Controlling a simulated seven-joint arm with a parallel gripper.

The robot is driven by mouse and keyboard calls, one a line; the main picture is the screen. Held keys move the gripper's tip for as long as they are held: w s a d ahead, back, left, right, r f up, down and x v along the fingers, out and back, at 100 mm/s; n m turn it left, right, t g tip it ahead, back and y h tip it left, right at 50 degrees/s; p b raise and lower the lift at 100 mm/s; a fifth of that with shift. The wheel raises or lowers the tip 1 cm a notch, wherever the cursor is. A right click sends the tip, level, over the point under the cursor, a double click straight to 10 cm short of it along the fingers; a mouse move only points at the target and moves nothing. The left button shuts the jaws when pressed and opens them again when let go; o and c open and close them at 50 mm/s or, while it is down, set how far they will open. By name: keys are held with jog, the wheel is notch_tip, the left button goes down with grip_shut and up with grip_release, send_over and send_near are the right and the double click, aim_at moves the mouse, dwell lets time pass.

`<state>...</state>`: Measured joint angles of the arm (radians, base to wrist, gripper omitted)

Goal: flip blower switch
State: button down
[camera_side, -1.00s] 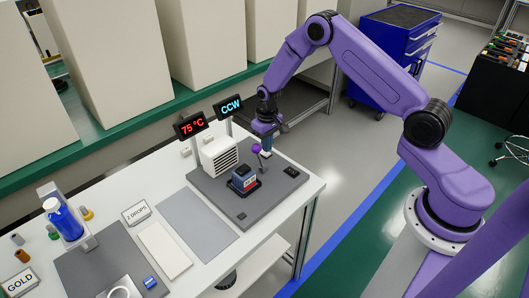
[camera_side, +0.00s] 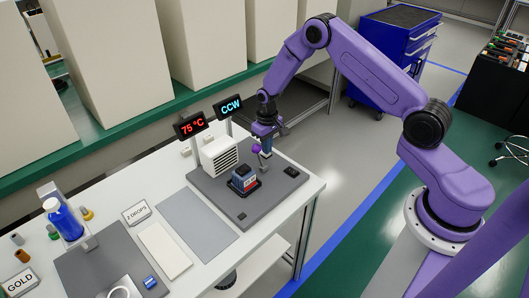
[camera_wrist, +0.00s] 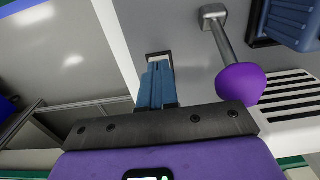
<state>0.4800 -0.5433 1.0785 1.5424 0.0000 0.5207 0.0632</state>
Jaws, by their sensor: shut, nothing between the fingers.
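The white vented box (camera_side: 219,155), which looks like the blower, stands at the back of a dark grey plate; its slotted face also shows at the right of the wrist view (camera_wrist: 290,97). A small black switch (camera_side: 291,172) sits at the plate's right. In the wrist view a dark-framed part (camera_wrist: 158,56), probably this switch, lies just beyond my fingertips and is partly hidden by them. My gripper (camera_side: 267,153) is shut and empty, pointing down above the plate between the lever and the switch. The shut fingers also show in the wrist view (camera_wrist: 158,82). Contact cannot be told.
A lever with a purple knob (camera_wrist: 240,82) stands close beside my fingers. A blue block-like device (camera_side: 243,180) sits at the plate's front. Displays read "75 °C" (camera_side: 192,125) and "CCW" (camera_side: 231,107). The table's right edge is close by.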

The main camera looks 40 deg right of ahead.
jog(key=shift+f, duration=0.45)
dwell(0.3)
jog(key=shift+r, duration=3.55)
